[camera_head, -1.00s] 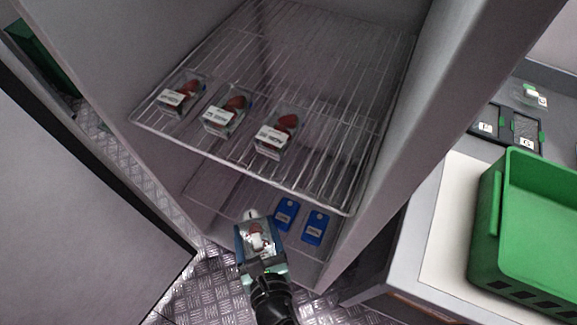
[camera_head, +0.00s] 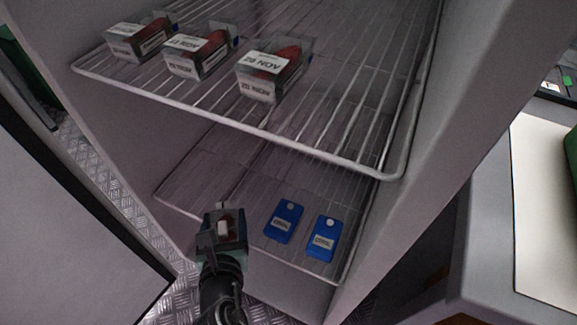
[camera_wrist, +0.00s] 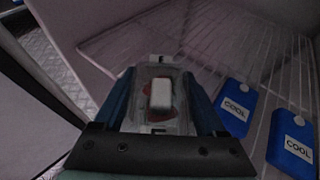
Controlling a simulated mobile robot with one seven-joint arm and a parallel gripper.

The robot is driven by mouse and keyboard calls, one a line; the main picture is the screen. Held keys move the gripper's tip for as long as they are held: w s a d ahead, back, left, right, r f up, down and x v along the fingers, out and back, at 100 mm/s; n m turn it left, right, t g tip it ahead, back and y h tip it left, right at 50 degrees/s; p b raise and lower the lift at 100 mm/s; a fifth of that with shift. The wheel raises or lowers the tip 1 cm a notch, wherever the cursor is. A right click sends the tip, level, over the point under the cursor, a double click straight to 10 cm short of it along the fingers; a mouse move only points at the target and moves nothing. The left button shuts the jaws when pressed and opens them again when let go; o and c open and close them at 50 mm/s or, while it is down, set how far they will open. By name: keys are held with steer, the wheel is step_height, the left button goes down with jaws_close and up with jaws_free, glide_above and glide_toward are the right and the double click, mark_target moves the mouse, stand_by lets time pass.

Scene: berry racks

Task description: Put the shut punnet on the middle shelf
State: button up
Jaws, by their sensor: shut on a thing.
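My gripper (camera_head: 222,222) is shut on a clear punnet (camera_wrist: 160,98) with a white label and red berries inside. In the wrist view its blue fingers lie along both sides of the punnet. The lid looks closed, though the detail is small. In the head view the punnet is mostly hidden by my gripper. It is at the front left of the lower wire shelf (camera_head: 196,168), which also shows in the wrist view (camera_wrist: 120,42). I cannot tell whether the punnet touches that shelf. An upper wire shelf (camera_head: 330,150) is above it.
Three labelled punnets stand on the upper shelf: left (camera_head: 138,42), middle (camera_head: 200,55) and right (camera_head: 270,75). Two blue cool packs, left (camera_head: 284,221) and right (camera_head: 324,240), lie on the lower shelf's right. An open door (camera_head: 70,220) is at left, a counter (camera_head: 490,230) at right.

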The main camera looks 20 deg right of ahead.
steer(key=shift+m+h, duration=0.8)
steer(key=w+r, duration=0.1)
steer(key=w, duration=0.5)
steer(key=w+r, duration=0.1)
steer(key=w, duration=0.2)
steer(key=shift+w+d+r+b, duration=0.15)
steer(key=shift+r+b, duration=0.15)
step_height(320, 180, up, 4)
steer(key=r+h, duration=0.1)
glide_above(224, 177)
steer(key=shift+m+g, duration=0.3)
steer(key=shift+m, duration=0.1)
step_height(224, 177, down, 11)
steer(key=b, duration=0.7)
steer(key=shift+r, duration=0.25)
